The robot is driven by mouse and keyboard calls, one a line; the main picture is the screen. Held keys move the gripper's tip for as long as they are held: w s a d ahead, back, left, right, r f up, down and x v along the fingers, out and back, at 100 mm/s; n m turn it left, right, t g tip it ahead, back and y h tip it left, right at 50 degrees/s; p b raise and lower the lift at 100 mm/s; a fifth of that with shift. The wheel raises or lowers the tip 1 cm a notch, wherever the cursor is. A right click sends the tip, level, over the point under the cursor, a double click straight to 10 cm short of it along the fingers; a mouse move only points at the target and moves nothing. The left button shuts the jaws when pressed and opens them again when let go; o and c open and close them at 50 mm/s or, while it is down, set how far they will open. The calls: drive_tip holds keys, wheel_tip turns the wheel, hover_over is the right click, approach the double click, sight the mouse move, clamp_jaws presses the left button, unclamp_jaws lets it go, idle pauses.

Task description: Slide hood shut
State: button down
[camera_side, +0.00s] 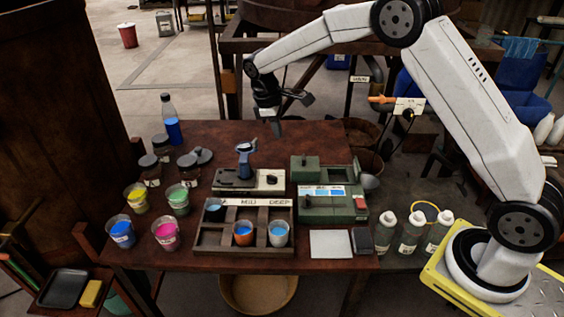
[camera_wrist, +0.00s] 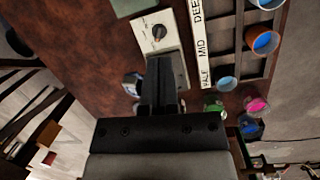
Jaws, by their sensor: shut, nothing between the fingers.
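A green instrument (camera_side: 325,207) stands at the right of the dark red table, with a blue-striped panel and a red button on its front. A green block with a small knob, which looks like the hood (camera_side: 305,169), sits on its back left part. I cannot tell how far along its travel the hood is. My gripper (camera_side: 277,128) is shut and empty, pointing down above the back of the table, behind and above the instrument and apart from it. In the wrist view, the dark fingers (camera_wrist: 160,62) are together, and a green corner of the instrument (camera_wrist: 130,7) shows at the top edge.
A cream stirrer unit (camera_side: 268,183) with a blue upright part stands left of the instrument. A sectioned wooden rack (camera_side: 213,238) with cups is in front. Cups of coloured liquid, dark jars and a blue-filled bottle (camera_side: 172,125) stand left. The table's back right is clear.

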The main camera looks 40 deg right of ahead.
drive_tip(key=shift+w+d+f+n+g+h, duration=0.1)
drive_tip(key=shift+w+f+n+g+h, duration=0.2)
drive_tip(key=shift+w, duration=0.55)
drive_tip(key=shift+w+d+f+n+g+h, duration=0.15)
drive_tip(key=shift+w+f+n+g, duration=0.2)
drive_tip(key=shift+w, duration=0.45)
drive_tip(key=shift+w+d+f+n+g+h, duration=0.15)
drive_tip(key=shift+w+f+n+g, duration=0.15)
drive_tip(key=shift+w, duration=0.55)
approach(300, 164)
drive_tip(key=f, duration=0.1)
drive_tip(key=a+f, duration=0.1)
drive_tip(key=f, duration=0.1)
drive_tip(key=w+f, duration=0.1)
drive_tip(key=f, duration=0.1)
drive_tip(key=shift+w+a+f, duration=0.1)
drive_tip(key=shift+a+f, duration=0.05)
drive_tip(key=shift+f, duration=0.05)
drive_tip(key=shift+s+d, duration=1.4)
drive_tip(key=shift+d, duration=0.1)
drive_tip(key=s+d, duration=0.8)
drive_tip(key=shift+s, duration=0.15)
drive_tip(key=shift+d, duration=0.1)
